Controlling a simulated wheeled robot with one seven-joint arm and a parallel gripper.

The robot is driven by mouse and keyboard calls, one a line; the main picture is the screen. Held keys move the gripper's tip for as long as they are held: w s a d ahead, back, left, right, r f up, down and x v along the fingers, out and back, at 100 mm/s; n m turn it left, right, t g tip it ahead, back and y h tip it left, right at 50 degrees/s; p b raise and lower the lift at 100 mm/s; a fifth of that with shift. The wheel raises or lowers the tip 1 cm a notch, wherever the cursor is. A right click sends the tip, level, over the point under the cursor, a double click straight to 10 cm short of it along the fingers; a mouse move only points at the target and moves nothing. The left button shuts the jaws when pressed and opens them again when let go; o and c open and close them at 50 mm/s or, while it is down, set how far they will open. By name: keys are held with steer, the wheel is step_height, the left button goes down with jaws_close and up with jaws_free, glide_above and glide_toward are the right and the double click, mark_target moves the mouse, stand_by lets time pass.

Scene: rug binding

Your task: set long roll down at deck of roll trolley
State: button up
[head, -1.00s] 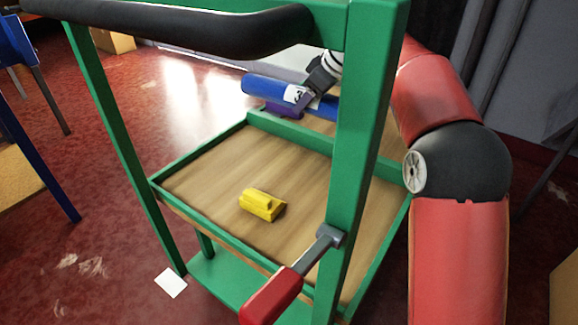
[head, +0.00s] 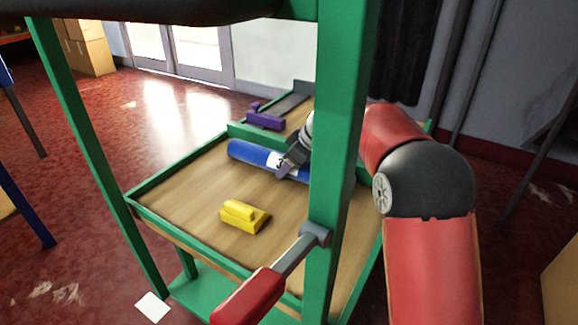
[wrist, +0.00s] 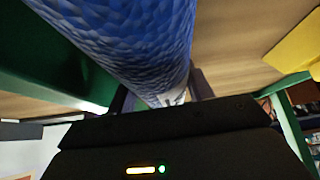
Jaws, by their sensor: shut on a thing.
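The long roll (head: 248,153) is a blue cylinder with a white label. In the head view it lies level at the far side of the wooden deck (head: 185,190) of the green roll trolley, just inside the raised green divider. My gripper (head: 287,170) is shut on the roll at its label, and a green post hides the roll's right end. In the wrist view the blue roll (wrist: 135,45) runs away from between the gripper fingers (wrist: 160,100) close to the wooden deck. I cannot tell whether the roll touches the deck.
A yellow block-like object (head: 243,216) sits on the deck's near middle. A purple object (head: 265,117) is beyond the divider. The trolley's green post (head: 340,130) and a red-handled lever (head: 250,297) stand in front. The deck's left part is clear.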

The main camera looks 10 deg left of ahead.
steer(key=o, duration=1.1)
steer(key=shift+r, duration=0.1)
